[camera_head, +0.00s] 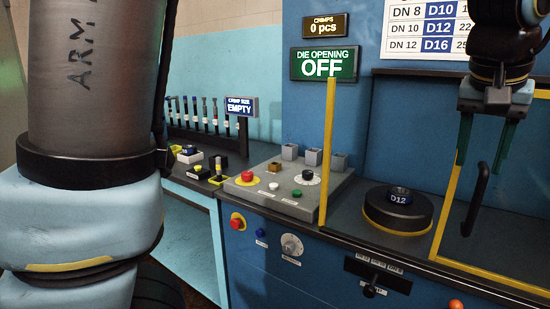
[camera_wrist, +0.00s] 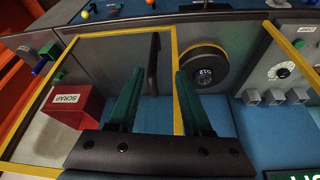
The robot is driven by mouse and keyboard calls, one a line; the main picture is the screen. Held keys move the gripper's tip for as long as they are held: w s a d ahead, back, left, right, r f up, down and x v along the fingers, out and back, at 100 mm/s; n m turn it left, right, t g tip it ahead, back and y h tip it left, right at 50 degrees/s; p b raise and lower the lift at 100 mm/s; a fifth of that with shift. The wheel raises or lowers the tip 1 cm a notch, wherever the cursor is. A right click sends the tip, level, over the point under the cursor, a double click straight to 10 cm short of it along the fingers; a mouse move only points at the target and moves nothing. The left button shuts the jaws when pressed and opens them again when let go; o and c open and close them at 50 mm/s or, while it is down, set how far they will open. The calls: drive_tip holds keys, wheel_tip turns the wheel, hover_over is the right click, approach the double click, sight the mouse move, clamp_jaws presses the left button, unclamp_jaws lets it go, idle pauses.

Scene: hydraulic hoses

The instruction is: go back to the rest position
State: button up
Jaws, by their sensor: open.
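My gripper (camera_head: 488,138) hangs at the upper right of the head view, in front of the blue machine. Its two green fingers are apart with nothing between them. In the wrist view my gripper (camera_wrist: 160,95) also shows open and empty, with the fingers pointing toward the machine's front edge. A black handle (camera_head: 474,200) stands just below the fingers in the head view; it also shows between the fingertips in the wrist view (camera_wrist: 153,64), and I cannot tell the gap in depth. A round black die holder (camera_head: 398,213) marked D12 sits to the left of the gripper.
A yellow post (camera_head: 327,150) rises left of the die holder. A grey control panel (camera_head: 288,190) with buttons stands further left. A red SCRAP box (camera_wrist: 77,107) sits beside my gripper in the wrist view. A display (camera_head: 324,64) reads DIE OPENING OFF.

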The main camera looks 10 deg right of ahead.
drive_tip(key=w+a+f+n+y, duration=0.1)
drive_tip(key=w+a+f+n, duration=0.1)
drive_tip(key=w+a+f, duration=0.6)
drive_tip(key=w+a+f+n+y, duration=0.1)
drive_tip(key=w+a+f+n, duration=0.15)
drive_tip(key=w+a, duration=0.85)
drive_tip(key=s+a+f+n, duration=0.1)
drive_tip(key=a+f, duration=0.2)
drive_tip(key=a, duration=0.5)
drive_tip(key=s+a+f+n+y, duration=0.1)
drive_tip(key=a+f+n, duration=0.1)
drive_tip(key=a, duration=0.7)
drive_tip(key=s+a+f+n+g, duration=0.1)
drive_tip(key=a+f+n, duration=0.1)
drive_tip(key=a+f, duration=0.3)
drive_tip(key=a, duration=0.4)
drive_tip(key=shift+s, duration=0.4)
